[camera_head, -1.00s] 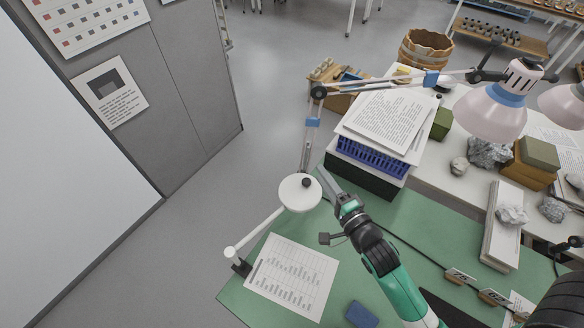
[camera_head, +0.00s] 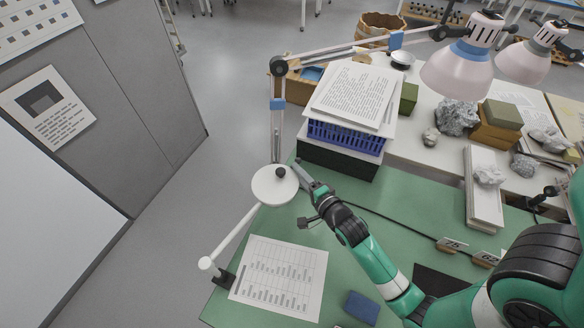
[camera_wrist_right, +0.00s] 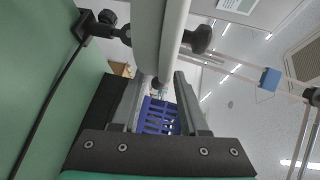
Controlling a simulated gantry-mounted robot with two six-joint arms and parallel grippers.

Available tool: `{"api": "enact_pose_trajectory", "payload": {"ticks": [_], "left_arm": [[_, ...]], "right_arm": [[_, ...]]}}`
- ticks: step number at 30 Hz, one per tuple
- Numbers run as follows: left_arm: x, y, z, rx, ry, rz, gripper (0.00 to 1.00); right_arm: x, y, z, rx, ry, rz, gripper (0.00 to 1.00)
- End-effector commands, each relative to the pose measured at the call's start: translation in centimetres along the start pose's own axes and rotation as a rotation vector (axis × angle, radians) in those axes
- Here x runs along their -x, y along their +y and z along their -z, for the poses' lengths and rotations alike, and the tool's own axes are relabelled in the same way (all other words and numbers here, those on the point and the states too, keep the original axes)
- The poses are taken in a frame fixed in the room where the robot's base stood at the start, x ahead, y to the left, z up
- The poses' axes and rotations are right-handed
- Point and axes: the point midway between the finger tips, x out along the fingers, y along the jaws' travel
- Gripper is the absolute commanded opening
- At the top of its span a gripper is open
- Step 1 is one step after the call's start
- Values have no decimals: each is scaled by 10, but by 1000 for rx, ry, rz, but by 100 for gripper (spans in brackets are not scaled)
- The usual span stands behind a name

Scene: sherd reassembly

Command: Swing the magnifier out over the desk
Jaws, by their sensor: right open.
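The magnifier has a round white head (camera_head: 268,189) with a dark knob on top, seen at the desk's left edge. Its white arm (camera_head: 232,236) runs down-left to a post and dark clamp at the edge. My right gripper (camera_head: 301,170) is just right of the head, its fingers pointing up and left. In the right wrist view the open fingers (camera_wrist_right: 159,105) show with a white rounded part (camera_wrist_right: 165,35), likely the magnifier, close by or between them. I cannot tell whether they touch it. My left gripper is not in view.
A jointed lamp arm (camera_head: 277,125) rises behind the magnifier to a pink shade (camera_head: 455,72). A blue crate (camera_head: 345,137) topped with papers stands behind my gripper. A printed sheet (camera_head: 280,277) and blue block (camera_head: 362,308) lie on the green desk mat (camera_head: 402,215).

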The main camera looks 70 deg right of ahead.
Motion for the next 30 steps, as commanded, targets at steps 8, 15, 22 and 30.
{"api": "enact_pose_trajectory", "payload": {"ticks": [8,15,22,30], "left_arm": [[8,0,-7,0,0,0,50],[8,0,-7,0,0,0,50],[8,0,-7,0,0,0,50],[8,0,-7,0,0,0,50]], "right_arm": [[-41,1,0,0,1,0,44],[-44,0,0,0,0,-1,44],[-44,0,0,0,0,-1,11],[-44,0,0,0,0,0,0]]}}
